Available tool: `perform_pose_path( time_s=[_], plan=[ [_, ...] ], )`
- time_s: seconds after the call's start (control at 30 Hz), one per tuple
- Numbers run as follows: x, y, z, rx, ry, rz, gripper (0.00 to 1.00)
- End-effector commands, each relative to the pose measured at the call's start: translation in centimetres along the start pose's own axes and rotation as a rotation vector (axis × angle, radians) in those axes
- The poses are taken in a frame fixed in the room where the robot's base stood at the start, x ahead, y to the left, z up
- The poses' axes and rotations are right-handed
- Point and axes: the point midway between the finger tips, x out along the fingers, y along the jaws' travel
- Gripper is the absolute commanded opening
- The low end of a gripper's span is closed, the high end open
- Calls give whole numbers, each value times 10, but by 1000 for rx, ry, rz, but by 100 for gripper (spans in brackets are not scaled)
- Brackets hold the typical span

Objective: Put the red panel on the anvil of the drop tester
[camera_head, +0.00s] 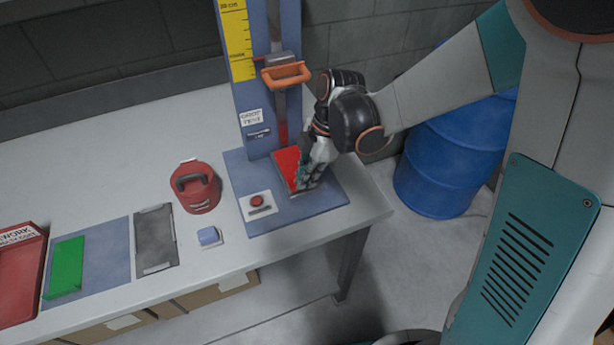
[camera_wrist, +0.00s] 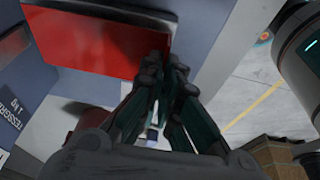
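The red panel (camera_head: 286,164) is at the foot of the drop tester's column, over its blue-grey base plate (camera_head: 315,205). It covers the spot below the drop weight, so I cannot see the anvil itself. In the wrist view the red panel (camera_wrist: 100,35) fills the upper left, its face towards the camera. My gripper (camera_head: 302,182) points down at the panel's right side. In the wrist view my gripper (camera_wrist: 167,65) has its fingertips close together at the panel's lower right corner. Whether they pinch the panel or only touch beside it is unclear.
The orange-handled drop weight (camera_head: 286,74) hangs on the column above my gripper. A green panel (camera_head: 66,267) and grey panel (camera_head: 155,240) lie further left. A blue barrel (camera_head: 450,165) stands right of the table.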

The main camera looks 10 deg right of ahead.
Motion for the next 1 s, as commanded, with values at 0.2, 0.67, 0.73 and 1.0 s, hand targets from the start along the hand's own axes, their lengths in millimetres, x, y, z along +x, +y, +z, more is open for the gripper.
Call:
perform_pose_path(
  time_s=[0.2,0.67,0.73,1.0],
  plan=[
    [3,0,1,0,0,0,0],
    [11,0,3,0,0,0,0],
    [11,0,3,0,0,0,8],
    [11,0,3,0,0,0,28]
  ],
)
